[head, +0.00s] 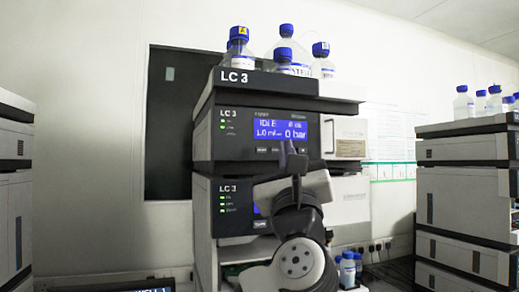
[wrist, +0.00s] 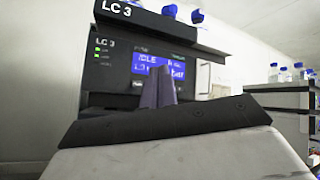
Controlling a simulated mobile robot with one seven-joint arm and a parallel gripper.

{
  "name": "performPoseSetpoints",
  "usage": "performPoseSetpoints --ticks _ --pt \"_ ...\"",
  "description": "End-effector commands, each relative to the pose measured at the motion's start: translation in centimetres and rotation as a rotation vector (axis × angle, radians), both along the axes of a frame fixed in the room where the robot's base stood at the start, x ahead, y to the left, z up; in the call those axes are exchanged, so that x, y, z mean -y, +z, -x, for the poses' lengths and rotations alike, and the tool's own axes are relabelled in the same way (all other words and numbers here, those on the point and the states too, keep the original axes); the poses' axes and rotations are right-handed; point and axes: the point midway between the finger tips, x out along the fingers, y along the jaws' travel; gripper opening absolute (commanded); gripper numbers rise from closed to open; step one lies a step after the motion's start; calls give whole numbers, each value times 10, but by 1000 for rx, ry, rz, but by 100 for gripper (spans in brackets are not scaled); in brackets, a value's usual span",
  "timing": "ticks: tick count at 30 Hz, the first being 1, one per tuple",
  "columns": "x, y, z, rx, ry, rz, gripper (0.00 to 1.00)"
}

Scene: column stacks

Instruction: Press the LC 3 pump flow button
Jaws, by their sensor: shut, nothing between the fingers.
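The LC 3 pump module (head: 202,140) is the upper dark-fronted unit of the stack, with a lit blue display (head: 268,126) reading IDLE and 0 bar. A row of small dark buttons (head: 262,150) runs below the display; their labels are too small to read. My gripper (head: 287,148) is shut and empty, its fingertips in front of the button row and the display's lower edge. In the wrist view, the fingers (wrist: 160,82) cover part of the display (wrist: 146,62) and of the button row. I cannot tell whether the tips touch the panel. Which button is flow cannot be read.
A second LC 3 module (head: 231,212) sits below, partly behind my arm. Blue-capped bottles (head: 238,48) stand on top of the stack. Another stack (head: 468,190) stands at right and one (head: 14,190) at left, with open gaps between.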

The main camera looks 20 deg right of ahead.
Motion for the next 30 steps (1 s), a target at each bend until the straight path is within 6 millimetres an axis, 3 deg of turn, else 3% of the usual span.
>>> performPoseSetpoints --ticks 8,21,30 --pt "-1 1 -14 -2 -1 3 0" --pt "-3 0 -72 -1 0 2 0" --pt "-3 0 -88 0 -3 2 0"
